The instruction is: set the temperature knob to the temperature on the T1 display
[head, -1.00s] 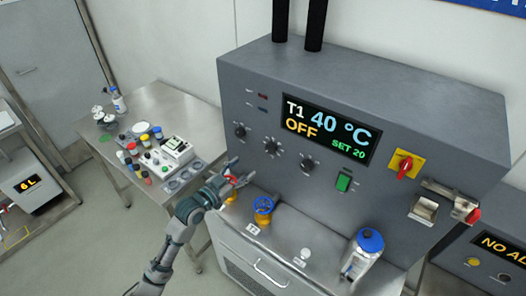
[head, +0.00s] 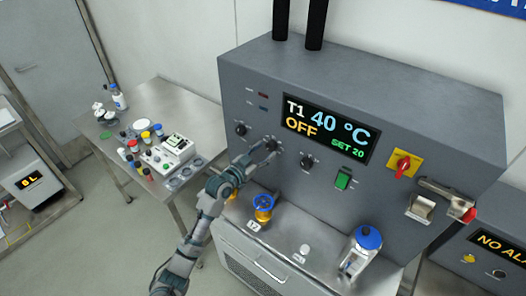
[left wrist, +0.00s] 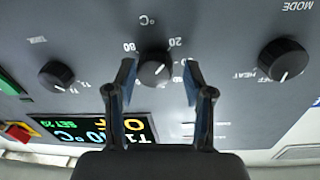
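The T1 display (head: 330,129) on the grey panel reads 40 °C, OFF, SET 20. The temperature knob (left wrist: 154,68) is black and round, with a °C scale showing 20 and 80 in the upside-down left wrist view. In the head view the temperature knob (head: 272,144) is the middle of three knobs, partly covered by my fingers. My left gripper (head: 263,154) is at this knob. In the left wrist view its fingers (left wrist: 159,80) are open, one on each side of the knob, with gaps visible. My right gripper is not in view.
The MODE knob (left wrist: 283,60) and another knob (left wrist: 56,75) flank it. A red rotary switch (head: 404,164) and green switch (head: 343,179) are to the right.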

